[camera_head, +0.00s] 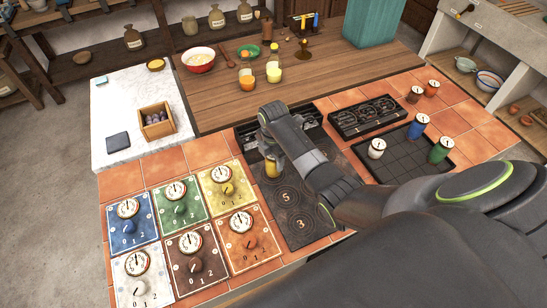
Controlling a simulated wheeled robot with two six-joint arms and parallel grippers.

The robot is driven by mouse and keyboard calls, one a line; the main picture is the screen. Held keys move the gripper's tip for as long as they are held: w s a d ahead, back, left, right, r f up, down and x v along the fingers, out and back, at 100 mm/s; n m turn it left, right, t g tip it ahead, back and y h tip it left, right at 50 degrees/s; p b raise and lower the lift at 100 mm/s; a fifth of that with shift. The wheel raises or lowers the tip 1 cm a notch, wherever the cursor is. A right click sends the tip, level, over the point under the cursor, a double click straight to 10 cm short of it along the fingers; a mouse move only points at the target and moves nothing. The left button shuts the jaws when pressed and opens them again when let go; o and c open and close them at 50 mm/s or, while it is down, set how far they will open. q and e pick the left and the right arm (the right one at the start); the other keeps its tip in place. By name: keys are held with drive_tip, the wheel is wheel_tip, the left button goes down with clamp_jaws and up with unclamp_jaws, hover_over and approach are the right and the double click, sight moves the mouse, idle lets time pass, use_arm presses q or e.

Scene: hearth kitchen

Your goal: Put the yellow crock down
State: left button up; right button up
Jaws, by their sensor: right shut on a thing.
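The yellow crock (271,169) is over the upper part of the dark numbered plate (297,232), where the marks 5 and 3 show. My right gripper (270,154) reaches in from the right, points down and is shut on the crock. My arm and gripper hide much of the crock's top. I cannot tell whether its base touches the plate. My left gripper is not in view.
Dial panels, including a yellow one (224,188), fill the left tiles. A dark grid tray (392,166) is to the right, with white (376,148), blue (418,125) and green (439,150) crocks. A black gauge unit (367,117) stands behind it.

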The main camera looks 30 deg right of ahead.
drive_tip(key=o, duration=1.2)
drive_tip(key=shift+o, duration=0.2)
wheel_tip(320, 180, up, 9)
drive_tip(key=shift+w+r+b, duration=0.1)
drive_tip(key=shift+b, duration=0.85)
drive_tip(key=shift+r+p, duration=0.45)
drive_tip(key=shift+r, duration=0.4)
drive_tip(key=shift+r+p, duration=0.4)
drive_tip(key=shift+r, duration=0.25)
